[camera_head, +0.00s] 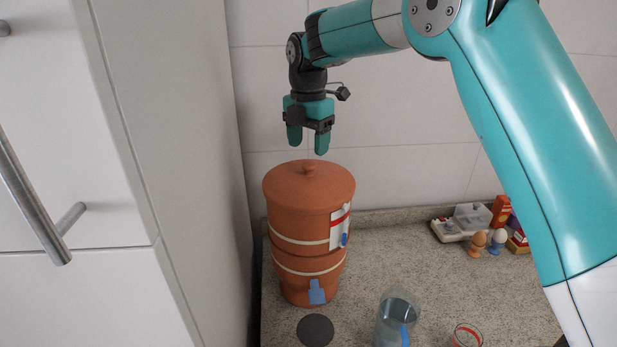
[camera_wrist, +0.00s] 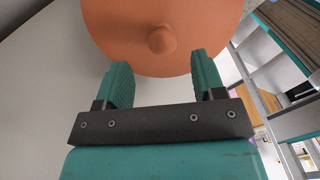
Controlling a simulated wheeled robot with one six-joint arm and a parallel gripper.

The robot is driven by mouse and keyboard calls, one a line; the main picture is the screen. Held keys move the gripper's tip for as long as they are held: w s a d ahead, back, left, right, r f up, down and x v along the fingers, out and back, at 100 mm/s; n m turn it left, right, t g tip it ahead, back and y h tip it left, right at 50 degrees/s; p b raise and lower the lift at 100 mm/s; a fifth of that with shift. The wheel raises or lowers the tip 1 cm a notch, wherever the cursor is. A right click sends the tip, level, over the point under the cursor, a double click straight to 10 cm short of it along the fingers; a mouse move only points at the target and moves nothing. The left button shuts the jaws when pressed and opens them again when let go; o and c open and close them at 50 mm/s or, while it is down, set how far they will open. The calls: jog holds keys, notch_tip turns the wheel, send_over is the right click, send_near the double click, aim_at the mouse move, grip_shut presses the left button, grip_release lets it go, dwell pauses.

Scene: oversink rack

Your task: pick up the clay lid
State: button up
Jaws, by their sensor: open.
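The clay lid (camera_head: 290,186) is a round terracotta disc with a small knob (camera_head: 309,168) on top. It sits on a tall terracotta pot (camera_head: 292,225) at the left end of the counter. My gripper (camera_head: 308,146) is open and empty, pointing down just above the lid's knob. In the wrist view the lid (camera_wrist: 115,25) fills the top, its knob (camera_wrist: 162,40) beyond and between the two open fingertips (camera_wrist: 158,62). The fingers appear apart from the knob. The lid's far upper part is cut off in the wrist view.
A tall white cabinet (camera_head: 165,150) stands close on the pot's left. A tiled wall (camera_head: 400,120) is behind. A clear glass (camera_head: 390,320), a dark round disc (camera_head: 315,330) and a red-rimmed glass (camera_head: 466,336) are in front. Egg cups (camera_head: 487,240) and small boxes stand right. The counter (camera_head: 400,262) between is clear.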

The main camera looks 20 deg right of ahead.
aim_at(309, 163)
jog(key=shift+s+f+p, duration=0.15)
jog(key=shift+f+p, duration=1.6)
jog(key=shift+f, duration=0.95)
grip_shut()
jog(key=shift+r, duration=0.1)
